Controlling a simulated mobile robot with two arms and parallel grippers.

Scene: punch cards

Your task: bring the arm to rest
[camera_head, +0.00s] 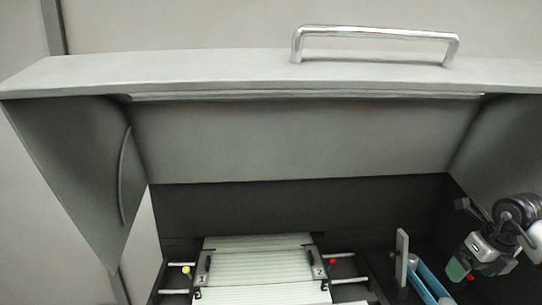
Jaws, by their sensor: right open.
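My right gripper (468,266) is at the lower right, coming in from the right edge, with a green fingertip pointing down. It is open, and I see nothing held in it. It is over the dark right side of the machine, to the right of the stack of pale cards (262,294) and apart from it. My left gripper is not in view.
A raised grey cover (300,140) with a chrome handle (378,32) spans the machine above the dark bay. Rods with a yellow knob (187,269) and a red knob (332,262) flank the cards. A grey upright plate (402,257) and blue bars (428,284) stand left of my gripper.

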